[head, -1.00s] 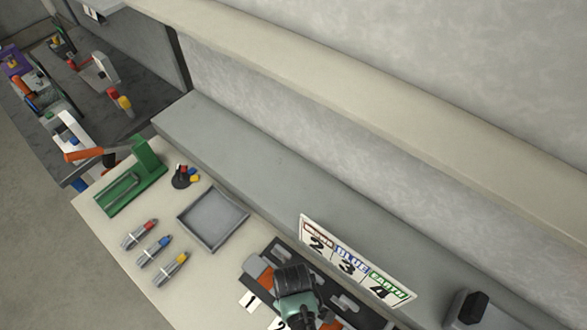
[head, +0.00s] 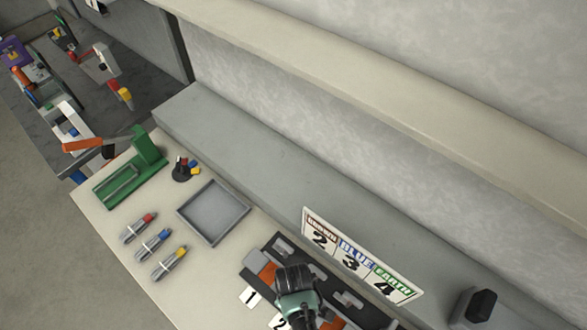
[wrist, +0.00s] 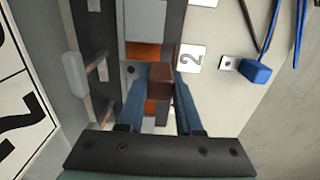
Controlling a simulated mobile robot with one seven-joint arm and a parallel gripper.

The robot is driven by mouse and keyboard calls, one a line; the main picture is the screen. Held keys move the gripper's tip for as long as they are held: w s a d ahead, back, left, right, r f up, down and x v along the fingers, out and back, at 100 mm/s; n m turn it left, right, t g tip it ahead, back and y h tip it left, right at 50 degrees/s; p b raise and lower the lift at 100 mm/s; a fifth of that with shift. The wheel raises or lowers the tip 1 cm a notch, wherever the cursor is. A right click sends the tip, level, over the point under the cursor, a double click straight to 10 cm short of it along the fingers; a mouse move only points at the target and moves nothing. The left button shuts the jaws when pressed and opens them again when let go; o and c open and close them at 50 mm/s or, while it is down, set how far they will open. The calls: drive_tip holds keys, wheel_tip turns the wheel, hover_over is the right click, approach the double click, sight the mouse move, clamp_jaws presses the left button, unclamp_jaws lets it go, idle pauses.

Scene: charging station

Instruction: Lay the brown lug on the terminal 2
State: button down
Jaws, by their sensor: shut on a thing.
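My gripper (wrist: 160,76) is shut on the brown lug (wrist: 160,84), whose brown block shows between the two fingers in the wrist view. Orange patches (wrist: 143,50) of the strip show around the lug. I cannot tell whether the lug touches terminal 2, which is largely hidden by the lug and fingers. In the head view my gripper (head: 298,306) covers the middle of the terminal strip (head: 262,256), and the lug is hidden.
A sign (head: 360,256) reading brown 2, blue 3, earth 4 stands behind the strip. A grey tray (head: 238,226), several coloured-tipped tools (head: 153,243) and a green stand (head: 135,176) are to the left.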

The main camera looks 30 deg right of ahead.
drive_tip(key=shift+f+b, duration=0.5)
drive_tip(key=shift+f, duration=0.55)
drive_tip(key=shift+f+b, duration=0.95)
drive_tip(key=shift+f, duration=0.75)
idle(1.2)
drive_tip(key=c, duration=0.5)
unclamp_jaws()
wheel_tip(320, 180, up, 13)
drive_tip(key=shift+r, duration=0.1)
idle(0.5)
